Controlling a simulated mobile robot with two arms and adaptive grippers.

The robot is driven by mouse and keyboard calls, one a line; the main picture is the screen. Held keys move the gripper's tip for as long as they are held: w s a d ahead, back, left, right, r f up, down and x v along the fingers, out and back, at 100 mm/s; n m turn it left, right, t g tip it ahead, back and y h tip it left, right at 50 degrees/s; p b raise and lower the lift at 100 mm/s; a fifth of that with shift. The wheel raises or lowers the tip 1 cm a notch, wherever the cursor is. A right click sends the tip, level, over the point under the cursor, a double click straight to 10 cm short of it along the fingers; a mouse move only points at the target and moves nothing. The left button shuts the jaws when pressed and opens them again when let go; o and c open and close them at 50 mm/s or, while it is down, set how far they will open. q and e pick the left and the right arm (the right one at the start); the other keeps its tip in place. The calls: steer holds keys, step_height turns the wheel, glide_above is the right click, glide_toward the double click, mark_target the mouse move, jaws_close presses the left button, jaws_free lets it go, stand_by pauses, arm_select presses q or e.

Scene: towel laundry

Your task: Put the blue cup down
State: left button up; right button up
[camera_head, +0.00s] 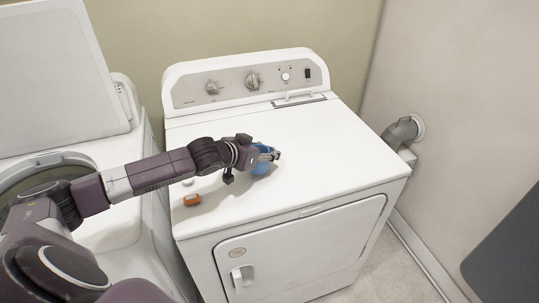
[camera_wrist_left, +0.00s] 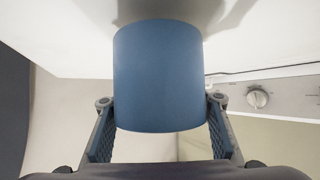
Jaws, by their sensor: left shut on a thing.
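The blue cup (camera_head: 262,166) is at my left gripper (camera_head: 268,153), over the middle of the dryer's white top (camera_head: 320,135). In the left wrist view the blue cup (camera_wrist_left: 160,75) fills the middle, with one finger of my left gripper (camera_wrist_left: 160,112) on each side of it. The gripper is shut on the cup. In the head view the gripper hides part of the cup. I cannot tell whether the cup's base touches the dryer top. My right gripper is not in view.
A small orange item (camera_head: 192,200) and a small white item (camera_head: 188,182) lie on the dryer top, left of the cup. The control panel (camera_head: 250,80) stands at the back. An open washer (camera_head: 60,75) is at left. The dryer top is clear to the right.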

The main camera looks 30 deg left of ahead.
arm_select(q)
steer(key=shift+f, duration=1)
steer(key=o, duration=1.5)
steer(key=shift+f, duration=0.1)
